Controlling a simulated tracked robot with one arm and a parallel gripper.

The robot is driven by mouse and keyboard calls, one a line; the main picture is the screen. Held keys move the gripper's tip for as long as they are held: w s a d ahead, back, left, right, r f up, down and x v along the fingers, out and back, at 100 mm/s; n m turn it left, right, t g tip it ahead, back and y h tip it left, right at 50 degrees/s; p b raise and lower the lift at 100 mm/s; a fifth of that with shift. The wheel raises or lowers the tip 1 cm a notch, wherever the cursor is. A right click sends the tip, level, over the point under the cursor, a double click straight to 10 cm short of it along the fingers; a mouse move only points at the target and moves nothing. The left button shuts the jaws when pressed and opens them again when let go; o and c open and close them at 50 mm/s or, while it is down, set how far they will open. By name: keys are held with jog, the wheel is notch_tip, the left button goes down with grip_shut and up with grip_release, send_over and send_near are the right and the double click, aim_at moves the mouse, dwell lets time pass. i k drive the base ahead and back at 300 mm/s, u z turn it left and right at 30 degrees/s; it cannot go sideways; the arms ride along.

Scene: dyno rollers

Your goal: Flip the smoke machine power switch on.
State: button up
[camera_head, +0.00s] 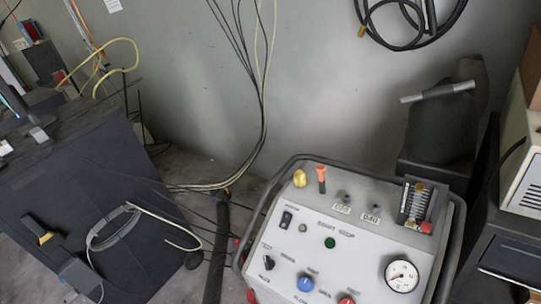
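The smoke machine (322,268) is a light grey box with a sloped control panel and a dark tube frame, at the lower right of centre. A small black rocker switch (286,219) with white marks sits at the panel's upper left; it looks like the power switch, but its on or off position cannot be told. A black knob or selector (267,262) is below it, and a green round button or lamp (330,242) is to its right. A blue knob (306,283), a red knob (346,300) and a round gauge (402,276) sit lower. My gripper is not visible.
A dark cabinet (95,200) with a looped cable fills the left. A black hose (216,255) and thin cables lie between it and the machine. Dark equipment (515,260) stands close on the right. A grey wall (200,80) is behind, with a hanging black hose (405,45).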

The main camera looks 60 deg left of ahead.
aim_at(286, 218)
jog(key=u, duration=0.75)
jog(key=k, duration=1.05)
jog(key=u, duration=0.4)
jog(key=i, duration=1)
jog(key=z, duration=0.05)
